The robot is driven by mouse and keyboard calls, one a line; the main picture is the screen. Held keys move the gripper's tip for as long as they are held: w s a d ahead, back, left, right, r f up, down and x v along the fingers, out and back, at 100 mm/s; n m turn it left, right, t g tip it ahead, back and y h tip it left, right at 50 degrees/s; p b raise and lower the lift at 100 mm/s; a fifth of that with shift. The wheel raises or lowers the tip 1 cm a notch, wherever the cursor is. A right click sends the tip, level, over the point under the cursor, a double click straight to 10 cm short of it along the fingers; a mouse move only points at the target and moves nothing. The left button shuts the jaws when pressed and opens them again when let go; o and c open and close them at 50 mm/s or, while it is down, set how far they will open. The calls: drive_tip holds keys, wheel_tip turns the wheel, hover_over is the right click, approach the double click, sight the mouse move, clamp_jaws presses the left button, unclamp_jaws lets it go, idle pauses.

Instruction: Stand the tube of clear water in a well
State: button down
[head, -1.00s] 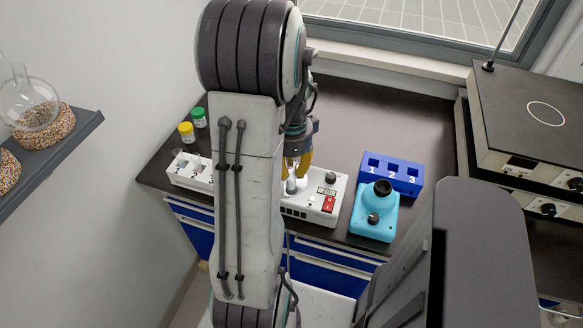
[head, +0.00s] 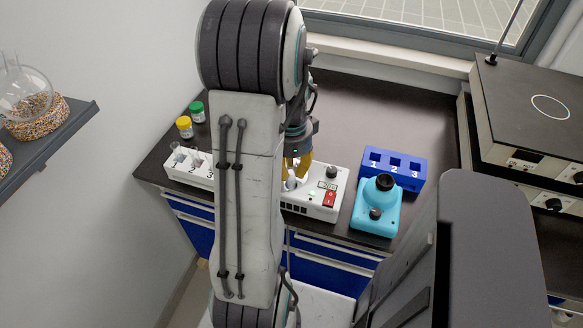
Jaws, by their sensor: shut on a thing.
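My gripper (head: 297,175) has yellow fingers and hangs over the left part of the white block device (head: 313,206). It is shut on a small pale, clear thing that looks like the tube; my own arm and the fingers hide most of it. I cannot tell whether the tube's lower end is inside a well. The white rack (head: 185,174) at the left holds clear tubes, and my arm covers its right end. The blue rack (head: 405,179) at the right has square wells marked 1, 2 and 3, which look empty.
A turquoise device (head: 376,208) with a black top stands right of the white device. Yellow-capped (head: 185,127) and green-capped (head: 198,112) jars stand behind the white rack. Black-topped equipment (head: 530,110) is at the right. The back of the dark counter (head: 390,110) is clear.

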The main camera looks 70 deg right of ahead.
drive_tip(key=shift+f+b, duration=0.75)
drive_tip(key=shift+f, duration=0.25)
drive_tip(key=c, duration=1.1)
unclamp_jaws()
drive_tip(key=shift+r+p, duration=2.85)
drive_tip(key=shift+r, duration=0.75)
